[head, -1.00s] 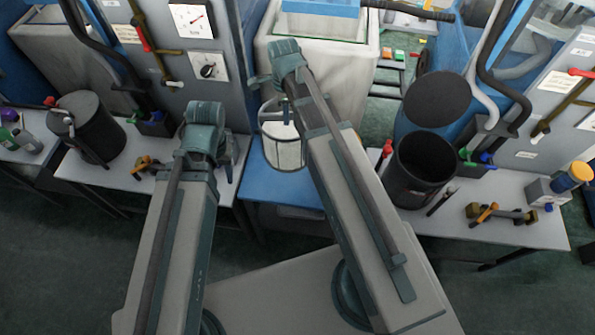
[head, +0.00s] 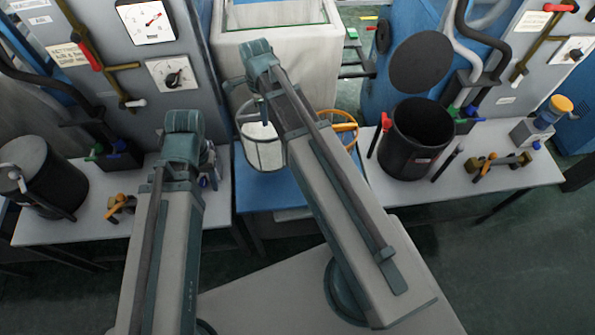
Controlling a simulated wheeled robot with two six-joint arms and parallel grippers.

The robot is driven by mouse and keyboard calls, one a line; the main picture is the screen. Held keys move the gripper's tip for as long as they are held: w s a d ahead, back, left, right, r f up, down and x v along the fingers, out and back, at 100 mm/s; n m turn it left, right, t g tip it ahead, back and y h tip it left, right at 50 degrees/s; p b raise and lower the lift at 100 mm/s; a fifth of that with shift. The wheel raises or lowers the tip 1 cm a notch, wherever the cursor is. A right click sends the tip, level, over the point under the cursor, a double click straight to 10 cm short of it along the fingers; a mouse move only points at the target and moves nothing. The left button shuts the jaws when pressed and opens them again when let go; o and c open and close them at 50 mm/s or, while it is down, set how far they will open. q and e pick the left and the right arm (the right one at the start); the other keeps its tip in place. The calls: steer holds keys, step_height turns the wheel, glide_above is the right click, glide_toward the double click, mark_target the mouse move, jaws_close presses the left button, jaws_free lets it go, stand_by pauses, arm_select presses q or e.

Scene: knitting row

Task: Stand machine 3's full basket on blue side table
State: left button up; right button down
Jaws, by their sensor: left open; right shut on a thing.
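A pale mesh basket (head: 265,157) with a dark rim and white contents is below my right wrist, in front of the blue side table (head: 252,192) top as I see it. My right gripper (head: 256,98) is shut on the basket at its upper part; the fingers are mostly hidden by my wrist. I cannot tell whether the basket's base touches the table. My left gripper (head: 207,168) is open and empty over the grey bench to the left, its fingers partly hidden by my wrist.
An orange-rimmed basket (head: 349,141) stands on the blue table's right part, partly behind my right arm. An open black bin (head: 410,160) stands on the right bench, a black lidded can (head: 50,185) on the left bench. A pale tub (head: 300,53) stands behind.

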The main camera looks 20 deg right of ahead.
steer(key=shift+f+b, duration=4.85)
steer(key=shift+f, duration=0.05)
steer(key=shift+f, duration=0.2)
steer(key=c, duration=0.8)
jaws_free()
steer(key=shift+c, duration=0.2)
steer(key=shift+r, duration=0.2)
